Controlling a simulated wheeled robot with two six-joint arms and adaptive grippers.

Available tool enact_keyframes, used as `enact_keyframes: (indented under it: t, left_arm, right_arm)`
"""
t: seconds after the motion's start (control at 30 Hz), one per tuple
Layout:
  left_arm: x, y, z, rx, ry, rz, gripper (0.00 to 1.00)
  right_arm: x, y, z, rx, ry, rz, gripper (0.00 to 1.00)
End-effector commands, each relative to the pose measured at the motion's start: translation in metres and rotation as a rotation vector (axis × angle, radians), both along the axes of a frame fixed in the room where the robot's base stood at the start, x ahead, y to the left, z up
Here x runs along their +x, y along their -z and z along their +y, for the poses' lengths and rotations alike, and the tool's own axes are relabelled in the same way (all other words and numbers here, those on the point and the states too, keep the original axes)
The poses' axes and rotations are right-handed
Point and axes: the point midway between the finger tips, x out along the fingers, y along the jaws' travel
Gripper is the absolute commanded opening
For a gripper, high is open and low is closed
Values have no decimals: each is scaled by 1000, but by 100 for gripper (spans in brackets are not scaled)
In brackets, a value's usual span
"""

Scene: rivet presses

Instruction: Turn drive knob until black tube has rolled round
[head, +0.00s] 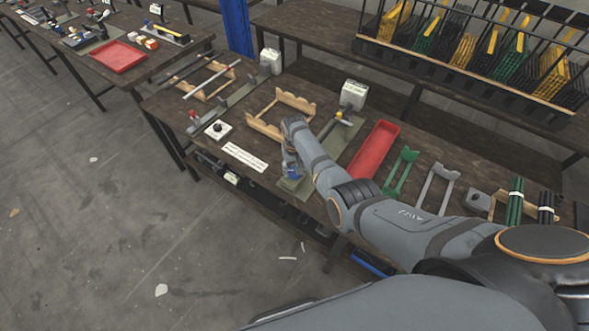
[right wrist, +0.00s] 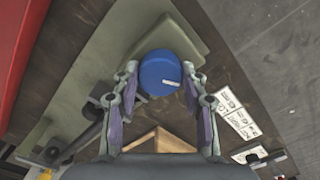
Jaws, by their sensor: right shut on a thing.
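The drive knob is a round blue cap with a small white mark; it shows in the right wrist view (right wrist: 160,70) and as a bit of blue in the head view (head: 293,173). My right gripper (right wrist: 161,76) is shut on it, one finger on each side. In the head view my right gripper (head: 291,167) reaches down at the near end of a grey-green base plate (head: 293,187). My right arm hides the middle of this press. I cannot make out the black tube on it. My left gripper is not in view.
A red tray (head: 374,148) lies right of the press. A green bracket (head: 401,172), a grey bracket (head: 434,187) and bundled green (head: 515,203) and black tubes (head: 545,208) are further right. A wooden cradle (head: 267,127) and a printed label (head: 244,157) lie left.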

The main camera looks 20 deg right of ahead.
Motion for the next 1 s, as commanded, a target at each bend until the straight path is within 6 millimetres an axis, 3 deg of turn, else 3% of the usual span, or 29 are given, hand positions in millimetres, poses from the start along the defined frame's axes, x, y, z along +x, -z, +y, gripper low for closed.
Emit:
enact_keyframes:
  t: [0.27,0.3,0.47,0.8,1.0]
  left_arm:
    - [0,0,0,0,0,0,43]
    - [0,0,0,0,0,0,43]
    - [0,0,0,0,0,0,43]
    - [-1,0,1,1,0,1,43]
    - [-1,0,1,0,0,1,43]
  right_arm:
    - [1,0,0,0,0,-2,12]
    - [1,0,0,0,0,-2,46]
    - [0,0,0,0,0,-1,66]
    - [1,-3,0,0,1,-2,66]
    - [2,-36,0,1,1,-7,66]
